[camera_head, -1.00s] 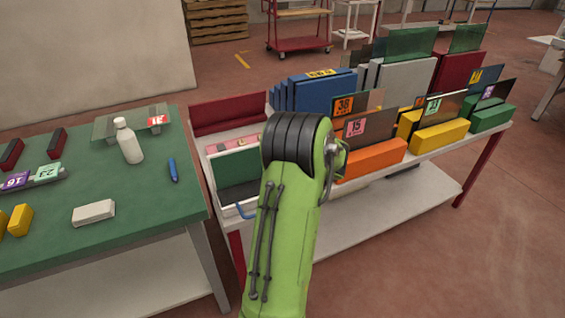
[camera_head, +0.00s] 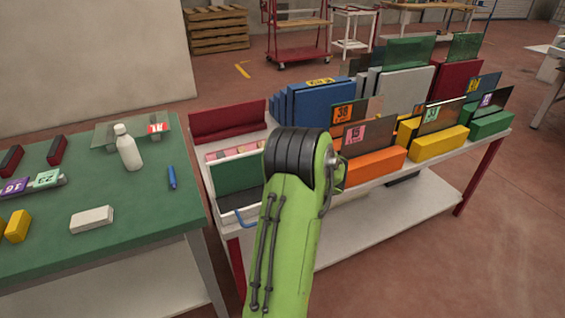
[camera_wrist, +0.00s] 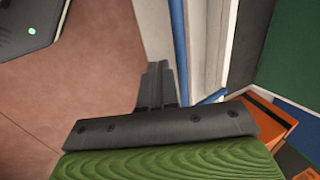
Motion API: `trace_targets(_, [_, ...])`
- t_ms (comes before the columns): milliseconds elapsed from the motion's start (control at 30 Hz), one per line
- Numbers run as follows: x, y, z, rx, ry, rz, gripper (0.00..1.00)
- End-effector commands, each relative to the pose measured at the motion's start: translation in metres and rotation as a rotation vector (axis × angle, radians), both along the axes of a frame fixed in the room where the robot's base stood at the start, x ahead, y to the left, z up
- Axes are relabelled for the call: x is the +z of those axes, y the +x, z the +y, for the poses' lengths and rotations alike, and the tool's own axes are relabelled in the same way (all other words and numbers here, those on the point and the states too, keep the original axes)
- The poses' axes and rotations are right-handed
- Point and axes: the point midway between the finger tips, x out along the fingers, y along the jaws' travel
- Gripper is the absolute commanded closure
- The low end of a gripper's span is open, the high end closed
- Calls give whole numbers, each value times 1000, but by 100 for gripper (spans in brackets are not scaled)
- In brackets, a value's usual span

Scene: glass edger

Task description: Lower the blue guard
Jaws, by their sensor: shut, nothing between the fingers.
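A thin blue bar (camera_head: 243,218), the only part I can take for the blue guard, shows at the front lower edge of a white-framed unit (camera_head: 212,185) with a dark green panel. In the wrist view a blue bar (camera_wrist: 179,45) runs along a pale edge, with another short blue piece (camera_wrist: 213,97) lower down. I cannot tell whether these are all one part. My gripper (camera_wrist: 158,78) is shut and empty, with its fingertips just left of the long blue bar in the wrist view. Contact is unclear. In the head view my green arm hides the gripper.
A green table (camera_head: 130,235) on the left holds a white bottle (camera_head: 128,148), a blue marker (camera_head: 172,177) and a white block (camera_head: 92,219). The rack on the right holds orange (camera_head: 373,165) and yellow (camera_head: 438,142) blocks with glass panes. Red floor is open at the right front.

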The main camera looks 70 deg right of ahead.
Motion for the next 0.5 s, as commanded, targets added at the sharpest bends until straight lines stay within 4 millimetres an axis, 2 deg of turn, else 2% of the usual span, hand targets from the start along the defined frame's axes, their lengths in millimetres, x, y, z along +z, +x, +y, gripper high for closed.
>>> trace_targets(167, [13, 3, 1, 3, -1, 0, 100])
trace_targets(333, [52, 9, 5, 9, 0, 0, 100])
trace_targets(500, [62, -22, 34, 2, 0, 0, 100])
